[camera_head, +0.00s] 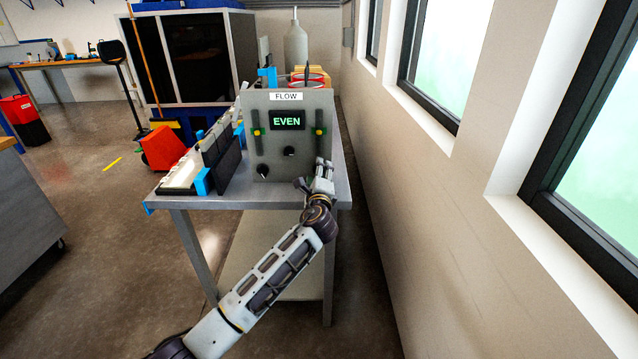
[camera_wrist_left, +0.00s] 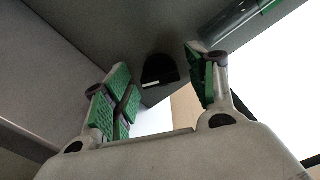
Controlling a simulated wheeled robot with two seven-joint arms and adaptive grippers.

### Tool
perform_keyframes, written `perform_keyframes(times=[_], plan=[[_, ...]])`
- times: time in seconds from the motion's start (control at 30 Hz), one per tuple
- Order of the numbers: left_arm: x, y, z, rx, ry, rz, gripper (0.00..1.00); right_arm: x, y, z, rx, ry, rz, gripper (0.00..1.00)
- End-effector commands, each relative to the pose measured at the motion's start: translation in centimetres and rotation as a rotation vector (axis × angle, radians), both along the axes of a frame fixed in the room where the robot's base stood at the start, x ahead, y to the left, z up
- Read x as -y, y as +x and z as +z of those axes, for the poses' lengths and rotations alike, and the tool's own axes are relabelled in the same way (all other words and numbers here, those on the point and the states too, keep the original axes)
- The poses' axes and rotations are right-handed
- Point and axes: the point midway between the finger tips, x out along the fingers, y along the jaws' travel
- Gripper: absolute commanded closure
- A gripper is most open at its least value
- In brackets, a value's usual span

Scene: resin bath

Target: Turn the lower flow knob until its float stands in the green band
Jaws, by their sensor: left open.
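The grey flow panel (camera_head: 284,105) stands on the table. Its display (camera_head: 287,120) reads EVEN. The lower knob (camera_head: 262,171) is black, at the lower left. The upper knob (camera_head: 289,152) sits higher, to its right. My left gripper (camera_head: 312,172) is open and empty at the panel's lower right. In the left wrist view, a black knob (camera_wrist_left: 160,70) shows beyond the open fingers; I cannot tell which.
The metal table (camera_head: 225,201) carries a dark rack (camera_head: 222,155) with blue clamps left of the panel. A grey bottle (camera_head: 296,45) stands behind. A wall with windows runs close on the right. Open floor lies to the left.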

Motion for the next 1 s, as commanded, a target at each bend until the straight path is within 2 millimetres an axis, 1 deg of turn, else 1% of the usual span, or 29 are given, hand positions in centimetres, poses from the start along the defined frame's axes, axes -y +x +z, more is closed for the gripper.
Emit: perform_keyframes(times=[0.17, 0.37, 1.0], plan=[[0.0, -0.6, -0.1, -0.001, 0.000, 0.000, 0.43, 0.0, -0.1, 0.0, 0.000, 0.000, 0.000, 0.60], [0.0, -2.1, -0.1, -0.001, 0.001, -0.001, 0.43, 0.0, -0.1, 0.0, 0.000, 0.000, 0.000, 0.60], [0.0, -8.6, -0.1, -0.002, -0.001, 0.000, 0.43, 0.0, -0.1, 0.0, -0.001, 0.000, 0.000, 0.60]])
